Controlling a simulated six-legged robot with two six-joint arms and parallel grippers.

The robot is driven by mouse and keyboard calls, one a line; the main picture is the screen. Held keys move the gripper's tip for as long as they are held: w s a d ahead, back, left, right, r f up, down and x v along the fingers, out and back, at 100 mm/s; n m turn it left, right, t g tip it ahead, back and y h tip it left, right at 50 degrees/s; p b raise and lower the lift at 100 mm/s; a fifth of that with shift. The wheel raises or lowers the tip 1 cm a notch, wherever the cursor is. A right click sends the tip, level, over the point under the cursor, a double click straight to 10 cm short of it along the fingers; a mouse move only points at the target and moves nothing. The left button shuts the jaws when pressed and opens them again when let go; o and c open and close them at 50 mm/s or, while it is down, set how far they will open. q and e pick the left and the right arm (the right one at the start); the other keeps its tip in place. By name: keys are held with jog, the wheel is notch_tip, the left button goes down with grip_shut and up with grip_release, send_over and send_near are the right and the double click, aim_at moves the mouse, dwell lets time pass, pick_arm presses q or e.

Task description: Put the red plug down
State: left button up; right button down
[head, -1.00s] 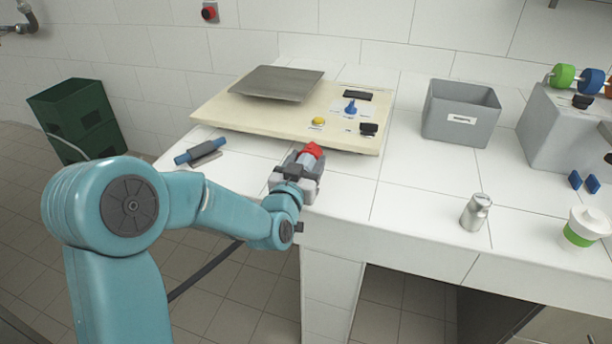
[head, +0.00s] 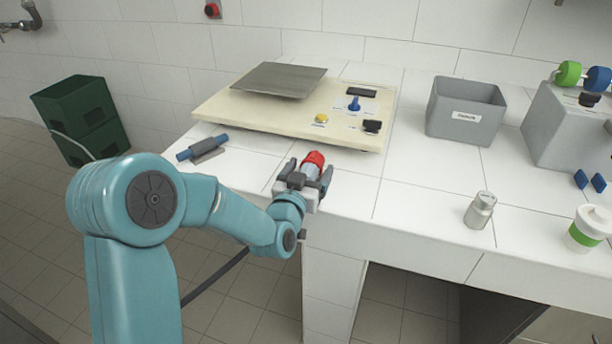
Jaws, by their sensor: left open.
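The red plug (head: 313,159) has a red top and a grey lower part. It is at the front of the white tiled counter, just in front of the cream panel. My left gripper (head: 309,172) is open around it, with one dark finger on each side and gaps to the plug. The plug's lower end is partly hidden by the gripper, so I cannot tell fully how it rests. My right gripper is not in view.
The cream scale panel (head: 222,107) with a metal plate (head: 279,80) stands just behind. A blue-ended roller (head: 203,148) lies to the left. A grey bin (head: 466,111), a metal canister (head: 480,210) and a white-green cup (head: 588,229) stand to the right. Counter between is clear.

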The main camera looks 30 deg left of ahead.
pick_arm(q)
jog(key=b+v, duration=1.1)
jog(key=v, duration=0.1)
jog(key=shift+r, duration=0.15)
